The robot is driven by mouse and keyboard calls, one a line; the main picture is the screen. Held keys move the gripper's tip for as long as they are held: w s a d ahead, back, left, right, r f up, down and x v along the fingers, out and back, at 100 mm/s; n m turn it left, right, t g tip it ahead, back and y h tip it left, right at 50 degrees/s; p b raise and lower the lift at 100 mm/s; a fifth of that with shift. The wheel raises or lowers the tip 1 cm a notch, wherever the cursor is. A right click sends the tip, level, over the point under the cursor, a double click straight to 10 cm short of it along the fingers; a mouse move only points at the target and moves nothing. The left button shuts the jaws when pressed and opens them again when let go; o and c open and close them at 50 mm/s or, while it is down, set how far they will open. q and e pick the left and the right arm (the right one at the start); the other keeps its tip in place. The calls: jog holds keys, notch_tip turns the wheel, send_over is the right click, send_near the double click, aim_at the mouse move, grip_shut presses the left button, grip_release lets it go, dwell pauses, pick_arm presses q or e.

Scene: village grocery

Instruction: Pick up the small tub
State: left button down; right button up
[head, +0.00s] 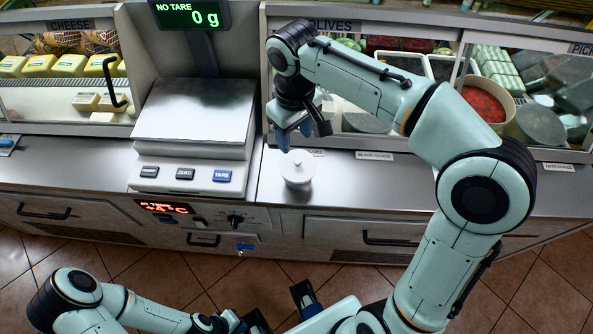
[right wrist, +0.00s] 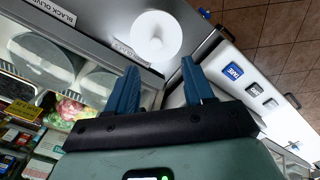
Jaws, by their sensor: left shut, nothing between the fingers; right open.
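The small tub (head: 297,170) is white and round, with a knobbed lid. It stands upright on the steel counter ledge, right of the scale. In the right wrist view, the tub (right wrist: 157,32) lies beyond the fingertips, near the top middle. My right gripper (head: 298,134) is open and empty, above and just behind the tub in the head view. Its two blue fingers (right wrist: 160,75) are spread and apart from the tub.
A scale (head: 193,120) with a display reading 0 g stands left of the tub. Glass-fronted cases with cheese (head: 60,66) and olives lie behind. A red-filled bowl (head: 484,103) is at right.

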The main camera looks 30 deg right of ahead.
aim_at(298, 160)
notch_tip(298, 160, down, 3)
jog(key=shift+w+f, duration=0.1)
jog(key=f, duration=0.1)
jog(key=f+b, duration=0.1)
jog(key=f, duration=0.2)
jog(key=shift+d, duration=0.35)
jog(key=shift+f, duration=0.55)
grip_shut()
